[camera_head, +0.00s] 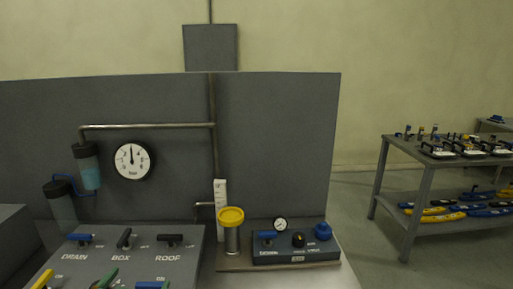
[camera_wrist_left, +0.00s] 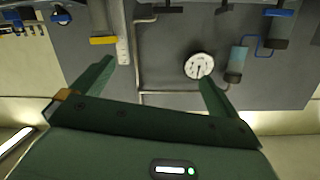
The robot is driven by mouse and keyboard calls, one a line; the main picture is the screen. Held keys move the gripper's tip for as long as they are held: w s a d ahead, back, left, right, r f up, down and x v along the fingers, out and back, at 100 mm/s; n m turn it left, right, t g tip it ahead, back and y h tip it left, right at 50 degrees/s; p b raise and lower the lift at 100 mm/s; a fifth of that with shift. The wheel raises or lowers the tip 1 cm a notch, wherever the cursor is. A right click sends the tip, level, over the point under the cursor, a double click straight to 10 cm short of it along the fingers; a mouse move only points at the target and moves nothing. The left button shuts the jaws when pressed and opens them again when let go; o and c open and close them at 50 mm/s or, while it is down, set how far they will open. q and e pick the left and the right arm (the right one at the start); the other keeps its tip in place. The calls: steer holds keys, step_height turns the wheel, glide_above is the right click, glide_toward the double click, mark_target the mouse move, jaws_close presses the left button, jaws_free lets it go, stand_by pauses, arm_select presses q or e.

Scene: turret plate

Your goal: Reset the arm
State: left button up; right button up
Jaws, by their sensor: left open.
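My left gripper (camera_wrist_left: 156,70) shows in the left wrist view with its two green fingers wide apart and nothing between them. The wrist picture is upside down. The grey panel (camera_wrist_left: 165,45) with the round white gauge (camera_wrist_left: 199,66) lies beyond the fingers, and the right finger's tip overlaps the gauge's lower edge in the picture. I cannot tell the distance to the panel. In the head view the gauge (camera_head: 132,161) hangs on the upright grey panel (camera_head: 280,130). I cannot make out my left gripper clearly there. My right gripper is in neither view.
A console with DRAIN, BOX and ROOF levers (camera_head: 124,238) stands at the lower left. A yellow-capped cylinder (camera_head: 231,231) and a small blue-knobbed box (camera_head: 296,247) stand right of it. A shelved table (camera_head: 424,165) with tools stands far right, with open floor (camera_head: 358,230) before it.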

arm_select(q)
steer(key=s+f+m+g+y, duration=0.1)
steer(key=s+f+m+g, duration=0.2)
steer(key=s, duration=0.4)
steer(key=s+a+f+g+y, duration=0.1)
steer(key=s+f+g, duration=0.25)
steer(key=s, duration=0.25)
steer(key=s+f+m+g+y, duration=0.1)
steer(key=s+f+m+g, duration=0.1)
steer(key=s+f, duration=0.35)
steer(key=s+d+f+g+h+p, duration=0.1)
steer(key=s+d+f, duration=0.15)
steer(key=f, duration=0.55)
steer(key=s+d+f+g+h+p, duration=0.1)
steer(key=s+f, duration=0.2)
steer(key=f, duration=0.6)
steer(key=s+d+f+g+h, duration=0.1)
steer(key=s+f+g, duration=0.15)
steer(key=f, duration=0.55)
steer(key=s+f+n+p, duration=0.1)
steer(key=s+f, duration=0.4)
steer(key=s, duration=0.3)
steer(key=s+f+n+g+h, duration=0.1)
steer(key=s+f+n, duration=0.1)
steer(key=s+f, duration=0.4)
steer(key=s, duration=0.3)
steer(key=shift+s+a+f+g+p, duration=0.15)
steer(key=shift+s+f+g+p, duration=0.1)
steer(key=shift+g+p, duration=0.1)
